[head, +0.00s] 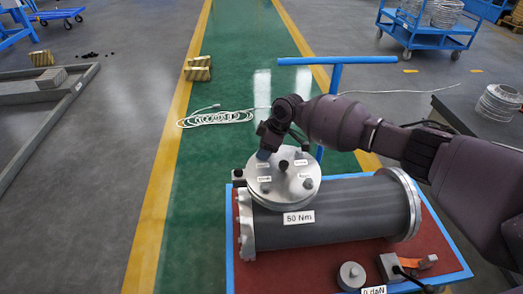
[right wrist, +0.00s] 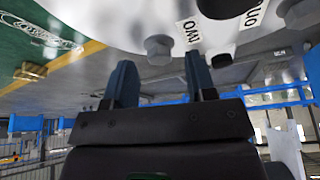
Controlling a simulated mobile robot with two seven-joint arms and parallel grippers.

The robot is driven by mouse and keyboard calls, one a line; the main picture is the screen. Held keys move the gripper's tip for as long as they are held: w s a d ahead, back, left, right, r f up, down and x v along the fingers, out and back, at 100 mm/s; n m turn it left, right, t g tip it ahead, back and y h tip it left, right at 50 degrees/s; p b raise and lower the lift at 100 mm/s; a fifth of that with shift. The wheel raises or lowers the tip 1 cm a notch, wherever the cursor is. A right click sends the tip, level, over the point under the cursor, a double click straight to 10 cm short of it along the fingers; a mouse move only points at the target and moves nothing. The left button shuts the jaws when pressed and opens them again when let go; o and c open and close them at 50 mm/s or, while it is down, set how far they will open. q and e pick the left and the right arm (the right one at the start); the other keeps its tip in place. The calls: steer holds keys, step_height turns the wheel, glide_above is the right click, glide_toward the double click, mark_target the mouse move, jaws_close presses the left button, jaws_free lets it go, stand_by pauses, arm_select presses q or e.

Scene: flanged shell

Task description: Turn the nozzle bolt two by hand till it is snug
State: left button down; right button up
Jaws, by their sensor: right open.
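The round grey nozzle flange (head: 284,190) sits on top of the dark cylindrical shell (head: 340,213), with bolts and small white labels around its face. In the right wrist view a grey hex bolt head (right wrist: 158,48) stands beside a label (right wrist: 188,35) that looks like an upside-down "TWO". My right gripper (head: 263,154) is over the far left edge of the flange. In the wrist view its two fingers (right wrist: 163,78) are apart and empty, with the bolt head just beyond the gap between the tips. In the head view my gripper hides this bolt. My left gripper is out of view.
The shell lies on a red-topped blue cart (head: 228,240) with a tall blue handle (head: 322,61) behind it. A "50 Nm" label (head: 298,217) is on the shell. A grey round piece (head: 351,274) and a boxy tool (head: 392,266) lie at the front. Coiled cable (head: 215,117) lies on the floor.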

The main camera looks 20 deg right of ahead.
steer(key=shift+w+a+f, duration=0.15)
steer(key=shift+a+f, duration=0.05)
steer(key=shift+f, duration=0.35)
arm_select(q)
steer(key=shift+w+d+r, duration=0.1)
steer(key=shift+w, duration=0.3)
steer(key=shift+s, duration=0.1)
arm_select(e)
steer(key=shift+c, duration=0.5)
